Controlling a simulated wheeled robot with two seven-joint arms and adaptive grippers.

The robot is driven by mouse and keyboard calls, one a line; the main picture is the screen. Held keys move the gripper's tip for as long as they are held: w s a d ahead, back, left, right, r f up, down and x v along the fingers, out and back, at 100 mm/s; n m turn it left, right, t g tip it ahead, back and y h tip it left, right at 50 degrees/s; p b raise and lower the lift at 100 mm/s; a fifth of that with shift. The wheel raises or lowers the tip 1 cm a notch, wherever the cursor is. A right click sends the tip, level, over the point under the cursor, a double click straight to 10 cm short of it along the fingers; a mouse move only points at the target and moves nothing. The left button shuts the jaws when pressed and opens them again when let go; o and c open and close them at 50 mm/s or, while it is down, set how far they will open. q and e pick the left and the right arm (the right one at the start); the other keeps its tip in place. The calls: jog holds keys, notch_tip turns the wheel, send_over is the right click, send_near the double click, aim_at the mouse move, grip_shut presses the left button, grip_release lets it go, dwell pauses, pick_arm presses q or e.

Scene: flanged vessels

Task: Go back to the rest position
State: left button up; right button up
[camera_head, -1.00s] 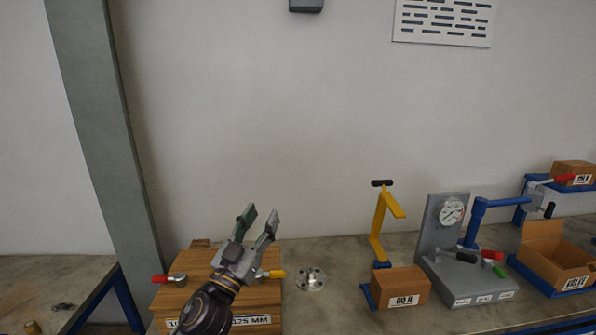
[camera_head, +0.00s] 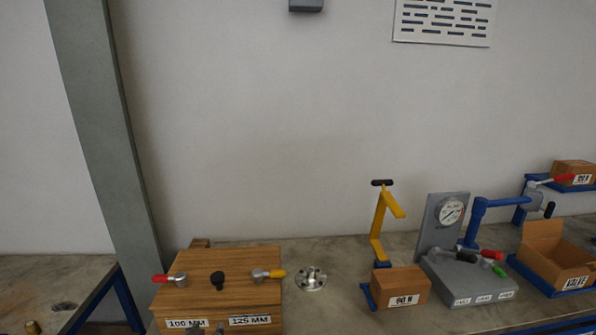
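Only the tips of my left gripper (camera_head: 207,330) show, at the bottom edge in front of the wooden box. The two tips look apart with nothing between them; the rest of the gripper and its arm are out of the picture. My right gripper is not in view. The wooden box (camera_head: 232,262) has labels reading 100 MM and 125 MM.
A yellow clamp stand (camera_head: 382,225), a small labelled carton (camera_head: 401,287), a gauge fixture (camera_head: 466,275) with coloured handles and an open carton (camera_head: 553,257) stand on the bench at the right. A grey post (camera_head: 100,120) rises behind the left side. The air above the bench is clear.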

pick_arm(q)
jog(key=s+f+m+g+h, duration=0.1)
jog(key=s+f+g, duration=0.35)
jog(key=s, duration=0.35)
jog(key=s+f+m+g+h, duration=0.1)
jog(key=s+f+g, duration=0.3)
jog(key=s, duration=0.5)
notch_tip(320, 180, down, 34)
jog(key=s, duration=0.2)
jog(key=s+a+f, duration=0.2)
jog(key=s+f, duration=0.8)
jog(key=s, duration=0.1)
jog(key=s+a+f+g, duration=0.1)
jog(key=s+f, duration=0.9)
jog(key=s, duration=0.1)
jog(key=shift+s+a+m+y, duration=0.15)
jog(key=shift+a+m+y, duration=0.15)
jog(key=shift+a+m, duration=0.1)
jog(key=shift+d+r, duration=0.1)
dwell(0.4)
